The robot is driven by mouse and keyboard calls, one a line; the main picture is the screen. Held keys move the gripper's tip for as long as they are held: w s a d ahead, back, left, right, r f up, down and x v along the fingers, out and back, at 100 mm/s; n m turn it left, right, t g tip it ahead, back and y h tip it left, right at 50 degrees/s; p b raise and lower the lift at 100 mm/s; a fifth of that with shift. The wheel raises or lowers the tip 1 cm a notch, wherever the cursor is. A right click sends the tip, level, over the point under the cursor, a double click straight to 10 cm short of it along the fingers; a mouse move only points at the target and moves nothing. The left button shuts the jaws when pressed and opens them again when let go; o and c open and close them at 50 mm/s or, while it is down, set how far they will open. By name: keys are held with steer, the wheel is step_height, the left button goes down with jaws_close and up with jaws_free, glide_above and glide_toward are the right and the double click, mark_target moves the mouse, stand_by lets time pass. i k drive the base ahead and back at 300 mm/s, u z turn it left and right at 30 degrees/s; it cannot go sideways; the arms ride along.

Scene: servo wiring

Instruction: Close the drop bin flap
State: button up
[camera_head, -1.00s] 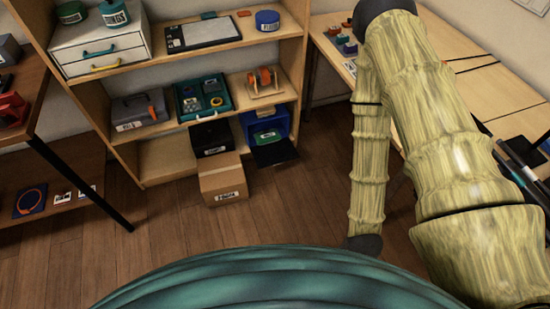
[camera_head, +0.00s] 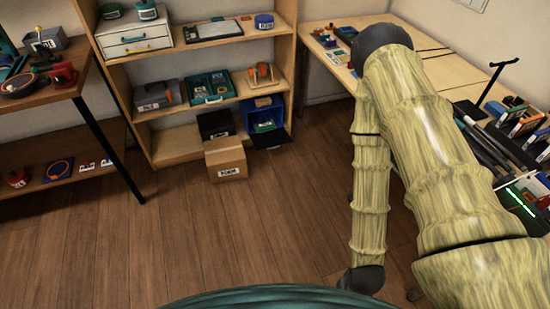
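The drop bin (camera_head: 250,116) is a blue box on the lowest level of the wooden shelf unit. Its dark flap (camera_head: 271,140) hangs open, folded down and outward at the front. A green item with a white label (camera_head: 265,126) shows inside the bin. My arm comes down on the right side of the view, well apart from the bin. My gripper cannot be made out in this view.
A cardboard box (camera_head: 226,162) stands on the floor left of the flap, with a black box (camera_head: 215,124) behind it. The wooden floor (camera_head: 270,225) in front is clear. A workbench (camera_head: 430,82) is at right and a dark-legged table (camera_head: 40,100) at left.

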mark_target(274, 139)
steer(key=u, duration=0.55)
steer(key=i, duration=0.45)
steer(key=u, duration=0.55)
steer(key=i, duration=1.35)
steer(key=z, duration=0.75)
